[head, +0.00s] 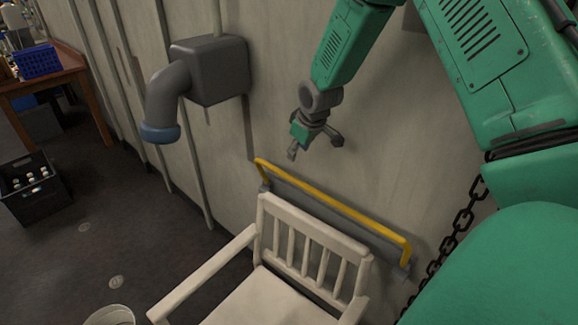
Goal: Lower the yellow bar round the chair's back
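The yellow bar (335,206) runs along the wall behind the chair, fixed at a grey mount, its ends bent down. The white chair (313,248) stands in front of it, with its slatted back towards the wall and the bar just above and behind the top rail. My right gripper (314,148) hangs above the bar, apart from it and from the chair. Its fingers are spread open and nothing is between them. My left gripper is not in view.
A grey pipe (166,95) with a blue end juts from the wall on the left. A chain (463,218) hangs at the right. A black crate (34,190) with bottles and a wooden table (50,79) stand far left. A round pale bin (110,316) is at the bottom edge.

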